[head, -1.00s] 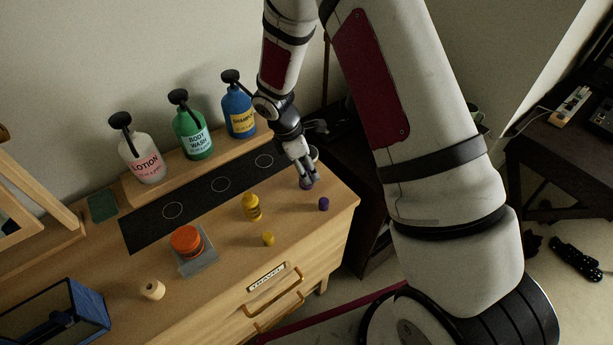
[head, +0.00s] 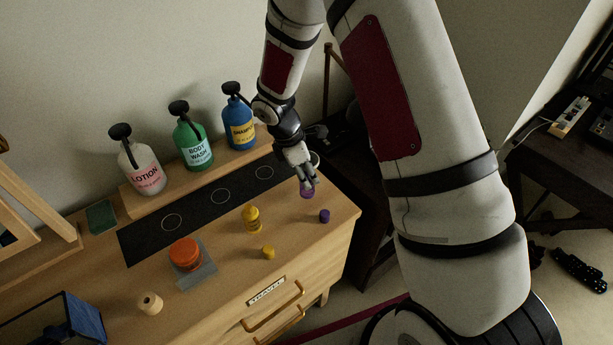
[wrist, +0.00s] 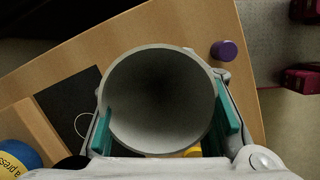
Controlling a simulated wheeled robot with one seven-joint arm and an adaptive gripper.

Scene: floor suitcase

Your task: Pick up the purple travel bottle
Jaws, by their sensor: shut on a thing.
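The purple travel bottle (head: 307,193) stands near the right end of the wooden dresser top. My gripper (head: 308,181) is around its upper part from above, and the fingers hide much of it. In the wrist view, a large grey round open-mouthed thing (wrist: 160,100) fills the space between the teal finger pads and hides the bottle's body.
A yellow bottle (head: 251,218) and yellow cap (head: 268,252) stand to the left. Lotion (head: 147,178), body wash (head: 198,152) and shampoo (head: 240,131) pump bottles line the back ledge. An orange jar (head: 186,254) is front left. The dresser's right edge is close.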

